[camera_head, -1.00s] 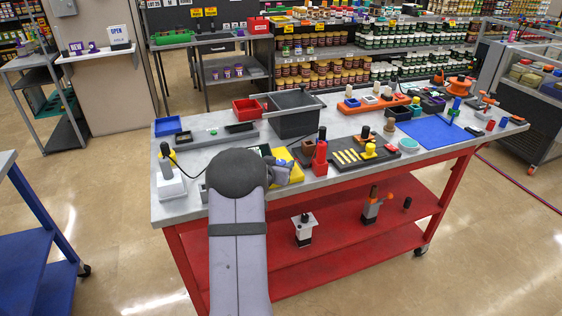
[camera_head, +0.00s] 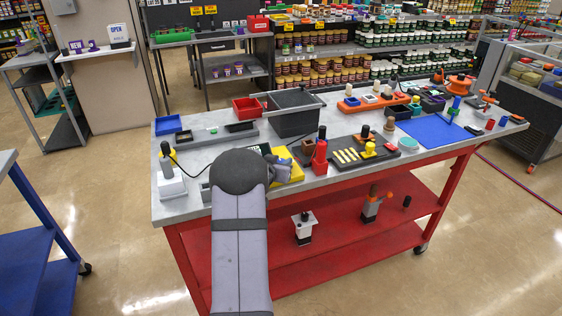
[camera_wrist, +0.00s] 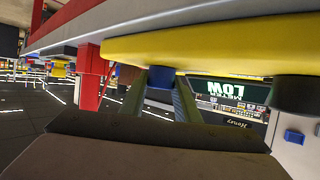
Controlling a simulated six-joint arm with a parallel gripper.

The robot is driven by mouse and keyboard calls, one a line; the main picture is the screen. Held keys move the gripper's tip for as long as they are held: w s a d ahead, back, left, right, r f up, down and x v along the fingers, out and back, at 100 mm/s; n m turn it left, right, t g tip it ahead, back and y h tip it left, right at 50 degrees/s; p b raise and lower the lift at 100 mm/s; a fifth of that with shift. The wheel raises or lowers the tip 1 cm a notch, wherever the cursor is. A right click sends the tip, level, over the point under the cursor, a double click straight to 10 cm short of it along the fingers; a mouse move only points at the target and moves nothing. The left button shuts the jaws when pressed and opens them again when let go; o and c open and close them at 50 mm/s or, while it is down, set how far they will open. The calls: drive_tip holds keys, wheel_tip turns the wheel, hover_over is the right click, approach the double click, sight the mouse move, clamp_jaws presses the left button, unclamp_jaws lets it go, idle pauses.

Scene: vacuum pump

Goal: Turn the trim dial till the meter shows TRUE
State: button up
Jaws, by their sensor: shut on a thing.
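In the wrist view my gripper (camera_wrist: 160,98) has its two fingers on either side of a small dark blue knob, the trim dial (camera_wrist: 165,77), under the edge of a yellow housing (camera_wrist: 210,45). The fingers are shut on it. The view is upside down. The meter (camera_wrist: 230,88) behind shows LOW in pale letters on a dark screen. In the head view the yellow housing (camera_head: 291,177) stands at the table's near edge, partly hidden by my arm.
A dark round knob (camera_wrist: 297,94) sits right of the dial in the wrist view. In the head view a red bottle-like object (camera_head: 320,156) stands close right of the housing. A white block with a black-and-yellow handle (camera_head: 170,178) stands left. A black bin (camera_head: 294,122) is behind.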

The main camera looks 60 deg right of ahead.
drive_tip(key=shift+r+m+g+p, duration=0.2)
drive_tip(key=shift+m+g+p, duration=0.1)
drive_tip(key=shift+p, duration=0.45)
drive_tip(key=g+p, duration=0.1)
drive_tip(key=p, duration=0.1)
drive_tip(key=shift+w+r+m+p, duration=0.1)
drive_tip(key=shift+m+p, duration=0.2)
drive_tip(key=shift+m, duration=0.1)
drive_tip(key=shift+m+g+p, duration=0.7)
drive_tip(key=shift+g+p, duration=0.1)
drive_tip(key=shift+p, duration=0.45)
drive_tip(key=m+g, duration=0.1)
drive_tip(key=m+g+p, duration=0.1)
drive_tip(key=shift+f+g+y, duration=0.3)
drive_tip(key=shift+f+m+g+b, duration=0.15)
drive_tip(key=shift+m+g+b, duration=0.25)
drive_tip(key=shift+m+g, duration=0.25)
drive_tip(key=m+g+y+b, duration=0.1)
drive_tip(key=b, duration=0.1)
drive_tip(key=shift+m+g+b, duration=0.25)
drive_tip(key=shift+m+b, duration=0.05)
drive_tip(key=shift+m, duration=0.05)
drive_tip(key=shift+m+g+y+b, duration=0.5)
drive_tip(key=shift+g+b, duration=0.1)
drive_tip(key=shift+b, duration=0.65)
drive_tip(key=shift+r, duration=0.2)
